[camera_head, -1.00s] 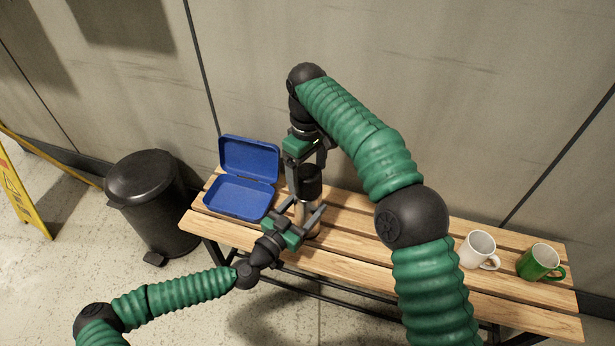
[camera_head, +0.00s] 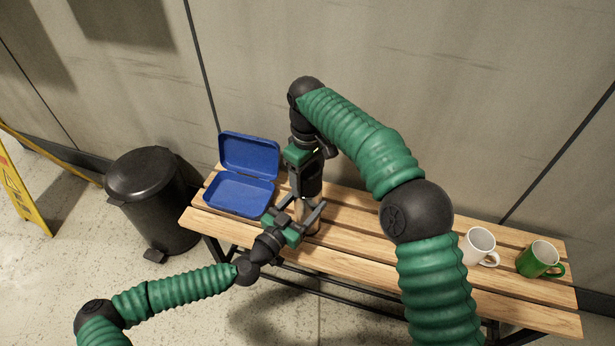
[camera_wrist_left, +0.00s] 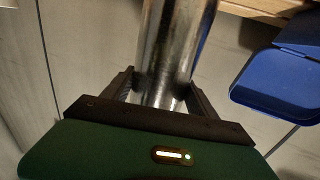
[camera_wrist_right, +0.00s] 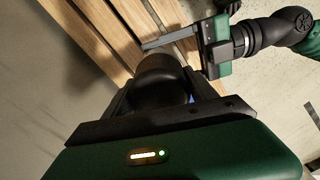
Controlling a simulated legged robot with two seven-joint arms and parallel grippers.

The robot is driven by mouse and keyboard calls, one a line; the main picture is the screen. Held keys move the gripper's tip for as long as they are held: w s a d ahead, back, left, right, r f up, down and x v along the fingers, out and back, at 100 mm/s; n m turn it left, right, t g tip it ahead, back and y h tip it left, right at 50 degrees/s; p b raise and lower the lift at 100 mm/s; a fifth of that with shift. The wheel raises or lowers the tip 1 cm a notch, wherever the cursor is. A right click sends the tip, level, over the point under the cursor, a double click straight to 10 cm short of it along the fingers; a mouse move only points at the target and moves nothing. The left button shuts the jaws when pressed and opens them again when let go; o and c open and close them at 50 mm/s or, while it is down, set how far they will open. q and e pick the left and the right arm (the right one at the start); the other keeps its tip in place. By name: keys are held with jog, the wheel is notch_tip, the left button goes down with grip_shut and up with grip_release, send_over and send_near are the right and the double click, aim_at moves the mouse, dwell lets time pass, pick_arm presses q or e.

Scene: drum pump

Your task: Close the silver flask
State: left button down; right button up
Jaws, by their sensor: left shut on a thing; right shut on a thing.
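The silver flask (camera_head: 299,208) stands upright on the wooden bench, and its metal body also shows in the left wrist view (camera_wrist_left: 175,50). My left gripper (camera_head: 308,207) is shut around the flask's body from the front. The black cap (camera_wrist_right: 162,80) is between the fingers of my right gripper (camera_wrist_right: 160,100), which is shut on it from above. In the head view the right gripper (camera_head: 305,172) is directly over the flask, in line with its body. The fingers hide the joint between cap and flask, so I cannot tell how the cap is seated.
An open blue box (camera_head: 236,194) stands left of the flask on the slatted bench (camera_head: 365,235). A white mug (camera_head: 478,247) and a green mug (camera_head: 538,259) stand at the right end. A black bin (camera_head: 150,198) is on the floor at left. The wall is close behind.

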jog(key=shift+c, duration=1)
jog(key=o, duration=1.6)
jog(key=shift+r, duration=0.1)
notch_tip(320, 180, up, 7)
jog(key=shift+w+r, duration=0.1)
pick_arm(q)
jog(key=shift+c, duration=0.8)
grip_release()
